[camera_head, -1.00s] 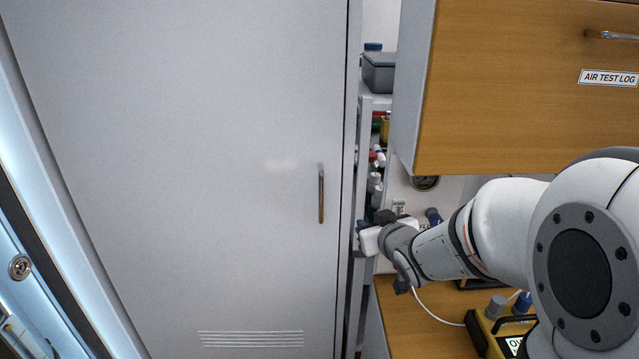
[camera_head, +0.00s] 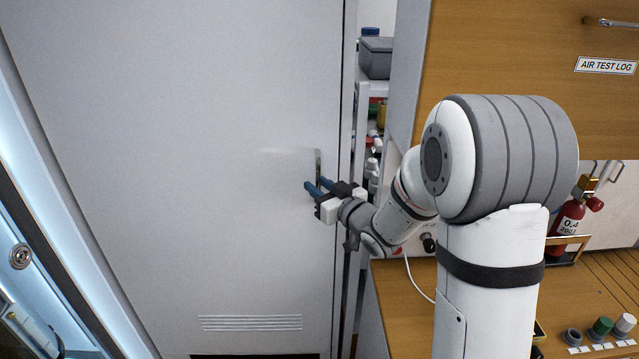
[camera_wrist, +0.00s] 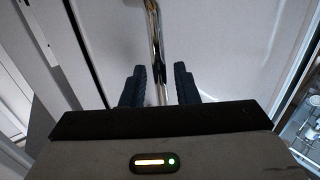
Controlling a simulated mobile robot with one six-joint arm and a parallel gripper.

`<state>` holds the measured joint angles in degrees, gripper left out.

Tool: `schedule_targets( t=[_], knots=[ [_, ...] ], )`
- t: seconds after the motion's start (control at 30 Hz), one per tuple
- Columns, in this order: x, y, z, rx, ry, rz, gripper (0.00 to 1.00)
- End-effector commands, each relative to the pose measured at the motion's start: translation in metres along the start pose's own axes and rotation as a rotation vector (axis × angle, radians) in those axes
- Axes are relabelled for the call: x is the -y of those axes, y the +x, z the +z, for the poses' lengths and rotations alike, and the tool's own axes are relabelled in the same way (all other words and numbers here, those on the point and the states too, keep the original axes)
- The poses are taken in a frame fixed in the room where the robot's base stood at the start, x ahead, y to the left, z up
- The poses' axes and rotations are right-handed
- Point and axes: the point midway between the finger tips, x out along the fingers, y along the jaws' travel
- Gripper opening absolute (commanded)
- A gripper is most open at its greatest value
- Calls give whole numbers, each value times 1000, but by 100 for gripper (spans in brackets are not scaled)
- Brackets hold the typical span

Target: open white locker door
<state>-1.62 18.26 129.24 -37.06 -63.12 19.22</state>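The white locker door (camera_head: 180,150) fills the left and middle of the head view and looks shut. Its vertical metal handle (camera_head: 318,165) is near the door's right edge; my gripper covers its lower part. My gripper (camera_head: 316,187) is at the handle with its blue fingers pointing at the door. In the wrist view the handle (camera_wrist: 155,45) runs down between the two fingers of my gripper (camera_wrist: 160,88). The fingers are apart, with a gap visible on each side of the handle.
A shelf (camera_head: 372,90) with a grey box (camera_head: 376,57) and bottles stands right of the door. A wooden cabinet (camera_head: 500,60) hangs above a wooden counter (camera_head: 400,300) at the right. A red cylinder (camera_head: 568,217) stands there. A bright blue-edged frame (camera_head: 60,230) borders the left.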

Motion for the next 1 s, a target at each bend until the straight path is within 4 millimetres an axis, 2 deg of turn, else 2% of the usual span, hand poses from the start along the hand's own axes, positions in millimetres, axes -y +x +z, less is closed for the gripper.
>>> schedule_targets(
  t=[0.1, 0.37, 0.7, 1.0],
  knots=[
    [0, 6, 0, 1, 0, 0, 27],
    [0, 7, 0, 1, 0, 1, 27],
    [-1, 6, 0, 1, 0, 2, 0],
    [-1, 6, 0, 1, 0, 2, 0]
  ],
)
